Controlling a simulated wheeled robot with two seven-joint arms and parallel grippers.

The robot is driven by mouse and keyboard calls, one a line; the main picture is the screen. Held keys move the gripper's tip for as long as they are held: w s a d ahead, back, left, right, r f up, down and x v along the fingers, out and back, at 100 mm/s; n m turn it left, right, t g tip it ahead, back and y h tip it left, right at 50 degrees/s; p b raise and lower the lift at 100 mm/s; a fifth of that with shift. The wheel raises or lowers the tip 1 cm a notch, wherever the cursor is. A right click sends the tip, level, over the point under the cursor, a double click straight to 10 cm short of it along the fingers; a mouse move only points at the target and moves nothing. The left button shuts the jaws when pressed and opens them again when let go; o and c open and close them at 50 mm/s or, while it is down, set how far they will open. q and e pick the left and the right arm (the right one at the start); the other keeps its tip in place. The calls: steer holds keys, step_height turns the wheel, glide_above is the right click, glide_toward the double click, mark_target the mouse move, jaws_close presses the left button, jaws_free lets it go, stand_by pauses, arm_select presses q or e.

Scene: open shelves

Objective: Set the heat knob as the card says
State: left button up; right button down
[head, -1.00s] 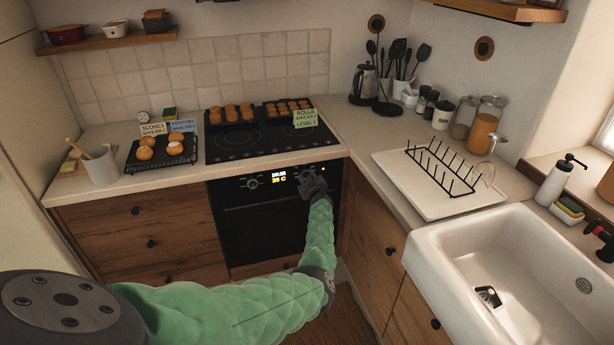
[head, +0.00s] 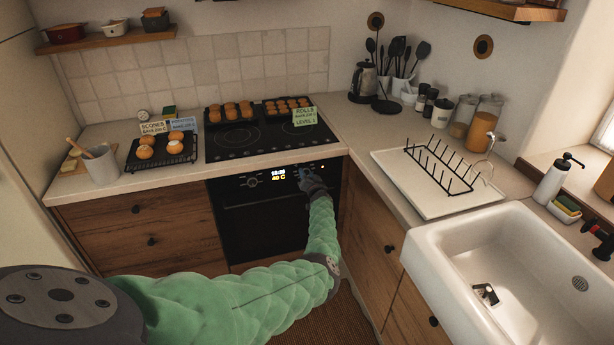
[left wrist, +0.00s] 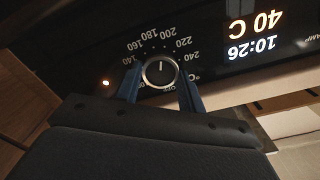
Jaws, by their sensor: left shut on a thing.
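The oven (head: 262,220) is black, with a lit display (head: 278,177) on its front panel. The display reads 10:26 and 40 C, upside down in the left wrist view (left wrist: 257,36). My left gripper (head: 308,175) is at the panel, right of the display. In the left wrist view its two blue fingers stand on either side of the round heat knob (left wrist: 159,72), shut on it. The knob's white mark points up, around 180 to 200 on the dial. The green rolls card (head: 305,117) stands at the hob's right; its figures are too small to read surely. My right gripper is not in view.
Scones (head: 146,152) sit on a rack at the left, with scones (head: 153,128) and potatoes (head: 184,125) cards behind. Trays of rolls (head: 231,112) stand on the hob. Another knob (head: 252,181) is left of the display. The sink (head: 500,262) is at the right.

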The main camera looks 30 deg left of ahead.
arm_select(q)
steer(key=m, duration=0.2)
steer(key=shift+d+f+m, duration=0.1)
steer(key=shift+f+m, duration=0.1)
steer(key=shift+m, duration=0.2)
steer(key=m+b, duration=0.1)
steer(key=m, duration=0.1)
steer(key=shift+m, duration=1.5)
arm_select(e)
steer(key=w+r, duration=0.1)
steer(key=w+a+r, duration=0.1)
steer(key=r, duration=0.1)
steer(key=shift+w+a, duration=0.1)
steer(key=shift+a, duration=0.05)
